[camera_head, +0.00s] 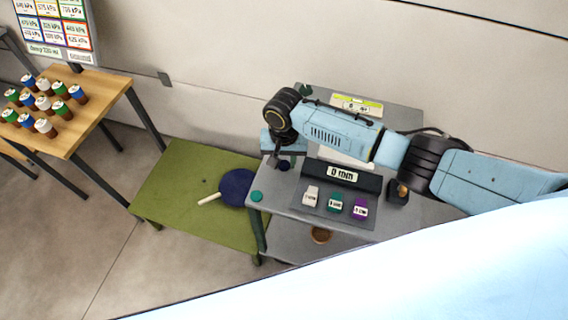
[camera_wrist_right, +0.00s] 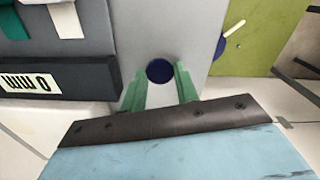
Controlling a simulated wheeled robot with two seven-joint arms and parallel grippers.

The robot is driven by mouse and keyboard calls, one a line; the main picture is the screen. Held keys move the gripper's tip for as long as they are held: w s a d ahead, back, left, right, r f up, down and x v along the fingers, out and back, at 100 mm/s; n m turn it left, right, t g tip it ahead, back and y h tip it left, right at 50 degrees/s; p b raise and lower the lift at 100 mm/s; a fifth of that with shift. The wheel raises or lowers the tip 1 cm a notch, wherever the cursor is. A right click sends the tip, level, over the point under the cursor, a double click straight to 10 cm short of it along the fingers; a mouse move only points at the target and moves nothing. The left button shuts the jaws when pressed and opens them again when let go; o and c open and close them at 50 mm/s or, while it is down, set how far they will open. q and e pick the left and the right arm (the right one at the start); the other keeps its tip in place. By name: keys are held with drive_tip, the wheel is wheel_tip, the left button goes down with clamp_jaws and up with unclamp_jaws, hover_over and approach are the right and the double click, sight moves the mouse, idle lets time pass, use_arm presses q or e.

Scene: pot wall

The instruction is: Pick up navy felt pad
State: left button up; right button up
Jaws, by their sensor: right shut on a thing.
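The navy felt pad (camera_wrist_right: 160,70) is a small dark blue disc in the right wrist view, between the green fingertips of my right gripper (camera_wrist_right: 159,80). In the head view the pad (camera_head: 284,165) shows as a small dark disc below my right gripper (camera_head: 281,157), over the left part of the grey table (camera_head: 284,201). The gripper is shut on the pad. I cannot tell whether the pad touches the tabletop. My left gripper is not in view.
A teal disc (camera_head: 257,196) lies at the grey table's front-left corner. A dark labelled holder (camera_head: 340,178) has white, teal and purple tags in front. A green table (camera_head: 175,190) at left bears a navy paddle (camera_head: 237,187). Several cans stand on a wooden table (camera_head: 92,111).

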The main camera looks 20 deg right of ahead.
wheel_tip(320, 180, up, 10)
drive_tip(key=p, duration=0.1)
wheel_tip(320, 180, up, 5)
drive_tip(key=n+b, duration=0.2)
hover_over(284, 164)
drive_tip(key=d, duration=0.3)
drive_tip(key=s+d+r+n+b, duration=0.1)
drive_tip(key=s+d+r+b, duration=0.1)
drive_tip(key=s+d+r, duration=0.2)
drive_tip(key=shift+r+n, duration=0.4)
drive_tip(key=shift+r, duration=0.25)
drive_tip(key=shift+s+d, duration=0.1)
drive_tip(key=shift+s, duration=0.05)
